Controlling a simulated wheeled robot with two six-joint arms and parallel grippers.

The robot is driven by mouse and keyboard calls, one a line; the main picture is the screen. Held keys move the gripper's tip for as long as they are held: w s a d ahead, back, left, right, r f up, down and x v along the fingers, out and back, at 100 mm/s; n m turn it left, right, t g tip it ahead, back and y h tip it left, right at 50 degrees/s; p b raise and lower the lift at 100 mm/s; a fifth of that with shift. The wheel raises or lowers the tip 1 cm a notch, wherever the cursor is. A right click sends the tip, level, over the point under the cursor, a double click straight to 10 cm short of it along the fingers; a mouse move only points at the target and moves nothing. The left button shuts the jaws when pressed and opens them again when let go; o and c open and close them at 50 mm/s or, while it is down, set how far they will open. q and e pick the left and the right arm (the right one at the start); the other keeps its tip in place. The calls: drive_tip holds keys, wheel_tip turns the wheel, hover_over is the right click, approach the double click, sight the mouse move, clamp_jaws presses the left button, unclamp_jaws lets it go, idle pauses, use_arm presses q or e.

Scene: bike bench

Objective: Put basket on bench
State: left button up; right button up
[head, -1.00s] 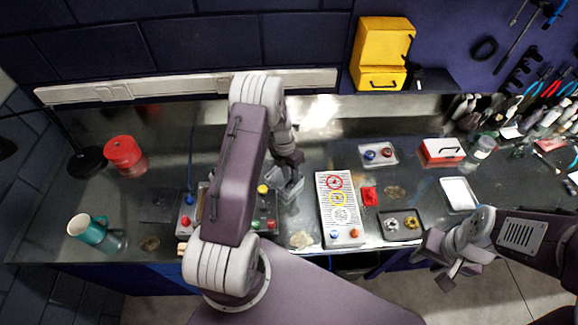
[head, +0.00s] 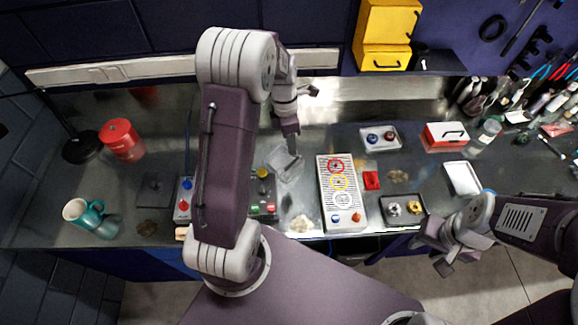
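A small clear, greyish basket (head: 285,163) rests on the bench (head: 330,135), left of the grey perforated panel. My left gripper (head: 291,138) points down just above and behind it. The gripper looks apart from the basket, and its fingers are seen nearly edge-on, so their gap is hidden. My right gripper (head: 436,256) hangs off the bench's front edge at the right, with its fingers spread and nothing between them.
The grey panel (head: 340,190) with coloured rings, a red block (head: 371,180) and small trays stand right of the basket. A control box (head: 262,190) is partly behind my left arm. A red can (head: 121,139) and teal mug (head: 88,214) stand at left.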

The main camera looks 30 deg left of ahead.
use_arm(q)
drive_tip(key=s+d+m, duration=0.3)
drive_tip(key=s+m, duration=0.4)
drive_tip(key=m, duration=0.5)
drive_tip(key=s+d+r+m+t+y, duration=0.1)
drive_tip(key=s+d+m, duration=0.3)
drive_tip(key=m, duration=0.9)
drive_tip(key=s, duration=0.3)
drive_tip(key=shift+r+m, duration=0.25)
drive_tip(key=shift+m, duration=0.05)
drive_tip(key=shift+d, duration=0.1)
